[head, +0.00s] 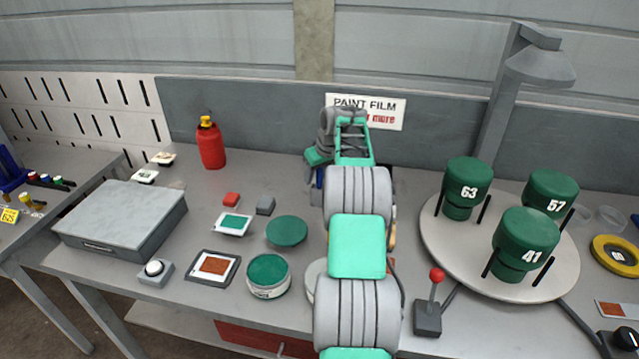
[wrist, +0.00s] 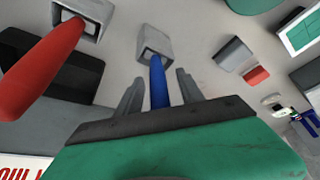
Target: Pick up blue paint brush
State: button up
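The blue paint brush (wrist: 158,86) shows in the wrist view as a blue handle rising from a small grey holder (wrist: 153,42). My gripper (wrist: 160,88) is open, with one finger on each side of the blue handle and a visible gap on both sides. In the head view, a small blue piece (head: 318,180) shows beside my arm near the back of the table, and my arm hides most of that area.
A red handle (wrist: 45,68) in another grey holder (wrist: 88,14) stands left in the wrist view. A grey block (wrist: 233,52) and red block (wrist: 256,75) lie to the right. A red bottle (head: 210,145) and a turntable (head: 455,262) with green canisters flank my arm.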

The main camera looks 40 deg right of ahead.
grip_shut()
dwell(0.6)
notch_tip(320, 180, up, 10)
jog(key=p, duration=0.3)
